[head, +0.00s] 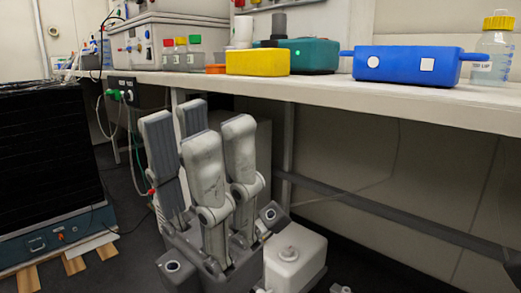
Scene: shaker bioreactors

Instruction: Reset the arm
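My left gripper (198,135) stands in the lower middle of the head view, in front of the bench and below its top. Its grey and pale fingers point up, with gaps between them. It looks open, and I see nothing held in it. My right gripper does not show in this view.
The white bench (390,93) runs along the back. On it are a blue box with side handles (408,66), a yellow box (257,63), a teal device (313,57), a yellow-capped bottle (493,50) and small capped bottles (181,60). A black-topped unit (50,165) stands at left.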

